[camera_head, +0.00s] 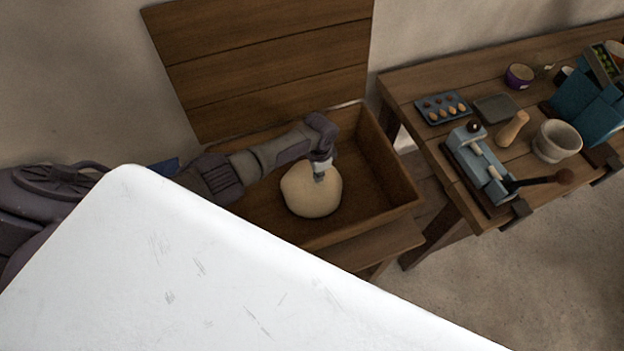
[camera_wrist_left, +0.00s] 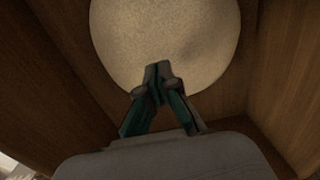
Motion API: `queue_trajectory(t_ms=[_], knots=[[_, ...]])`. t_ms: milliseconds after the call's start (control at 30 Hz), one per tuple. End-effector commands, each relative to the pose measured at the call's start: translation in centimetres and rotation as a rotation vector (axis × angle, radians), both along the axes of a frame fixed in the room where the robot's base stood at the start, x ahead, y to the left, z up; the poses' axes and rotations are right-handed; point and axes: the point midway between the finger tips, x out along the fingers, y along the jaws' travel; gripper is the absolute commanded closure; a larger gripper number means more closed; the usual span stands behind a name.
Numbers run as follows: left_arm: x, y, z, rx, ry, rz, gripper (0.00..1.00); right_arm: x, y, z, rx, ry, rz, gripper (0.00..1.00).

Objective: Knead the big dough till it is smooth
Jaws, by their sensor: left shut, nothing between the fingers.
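The big dough (camera_head: 306,196) is a pale, rounded mound lying in a wooden trough (camera_head: 392,166). In the left wrist view the dough (camera_wrist_left: 165,40) fills the upper middle, and its surface looks finely speckled. My left gripper (camera_head: 320,178) reaches in from the left and points down at the top of the dough. Its fingers are shut and empty. In the left wrist view the fingertips (camera_wrist_left: 158,70) overlap the dough's lower edge; whether they touch it I cannot tell. My right gripper is not in view.
The trough's wooden lid (camera_head: 265,60) stands open against the wall. A workbench (camera_head: 440,75) on the right holds a blue tray (camera_head: 443,107), a mortar (camera_head: 556,141), a purple bowl (camera_head: 519,76) and a grey-blue device (camera_head: 478,165). A large white surface (camera_head: 200,270) hides the lower left.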

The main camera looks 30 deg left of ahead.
Motion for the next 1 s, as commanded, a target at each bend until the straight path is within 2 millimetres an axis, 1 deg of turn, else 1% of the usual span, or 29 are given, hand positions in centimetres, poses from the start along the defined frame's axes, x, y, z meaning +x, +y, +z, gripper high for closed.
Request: queue_trajectory(t_ms=[167,867,1000], knots=[[0.0,0.0,-0.3,0.000,0.000,0.000,1.00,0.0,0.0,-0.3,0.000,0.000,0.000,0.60],[0.0,0.0,-2.8,0.001,0.001,0.000,1.00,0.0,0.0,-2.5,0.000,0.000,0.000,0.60],[-0.3,0.1,-2.8,0.002,0.005,0.000,1.00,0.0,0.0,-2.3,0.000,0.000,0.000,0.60]])
